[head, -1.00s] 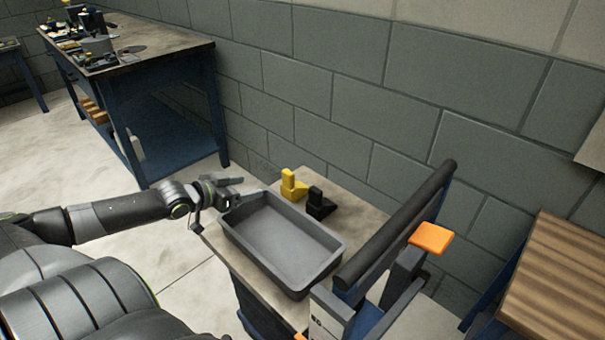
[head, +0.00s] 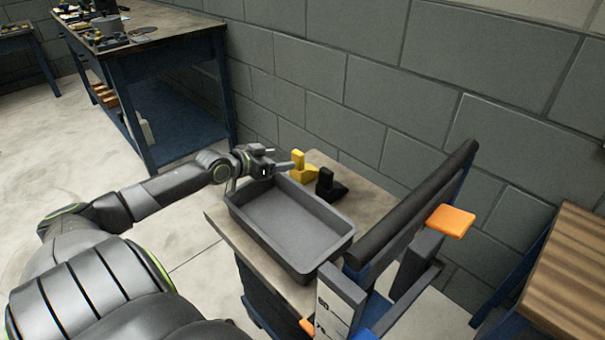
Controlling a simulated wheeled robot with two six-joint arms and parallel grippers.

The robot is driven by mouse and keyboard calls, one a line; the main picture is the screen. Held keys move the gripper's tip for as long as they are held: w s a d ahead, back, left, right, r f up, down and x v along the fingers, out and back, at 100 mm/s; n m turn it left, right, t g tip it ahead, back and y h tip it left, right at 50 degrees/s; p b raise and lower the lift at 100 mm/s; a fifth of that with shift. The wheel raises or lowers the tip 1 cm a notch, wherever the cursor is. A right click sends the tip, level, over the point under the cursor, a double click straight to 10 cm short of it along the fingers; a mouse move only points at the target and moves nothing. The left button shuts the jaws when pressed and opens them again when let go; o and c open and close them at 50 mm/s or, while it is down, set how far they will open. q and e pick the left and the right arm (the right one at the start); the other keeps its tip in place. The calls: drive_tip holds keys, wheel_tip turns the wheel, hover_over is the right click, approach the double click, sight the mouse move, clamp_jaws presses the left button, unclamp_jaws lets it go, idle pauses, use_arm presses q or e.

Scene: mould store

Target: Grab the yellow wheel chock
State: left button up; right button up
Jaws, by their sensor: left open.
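The yellow wheel chock (head: 304,173) stands on the small table (head: 371,208), behind the grey tray. It has a raised block at its left and a lower wedge to the right. My left gripper (head: 284,164) is open, just left of the yellow chock, with its fingers pointing right toward it. One finger reaches close to the chock's left side; I cannot tell if it touches. Nothing shows between the fingers. My right gripper is out of view.
A black chock (head: 328,186) stands right of the yellow one. An empty grey tray (head: 291,226) fills the table's front. A dark padded bar (head: 412,206) and an orange pad (head: 450,221) are at the right. The block wall is close behind.

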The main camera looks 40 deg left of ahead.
sight(295, 158)
use_arm(q)
drive_tip(key=x, duration=0.3)
drive_tip(key=shift+w+f+b, duration=0.1)
drive_tip(key=shift+w+b, duration=0.1)
drive_tip(key=shift+b, duration=0.15)
drive_tip(key=b+x, duration=0.1)
drive_tip(key=x, duration=0.4)
drive_tip(key=shift+w+f, duration=0.2)
drive_tip(key=shift+w, duration=0.2)
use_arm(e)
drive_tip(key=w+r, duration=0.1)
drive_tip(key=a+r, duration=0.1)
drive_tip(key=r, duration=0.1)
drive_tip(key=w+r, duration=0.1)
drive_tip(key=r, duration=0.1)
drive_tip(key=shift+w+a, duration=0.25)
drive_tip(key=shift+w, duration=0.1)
use_arm(q)
clamp_jaws()
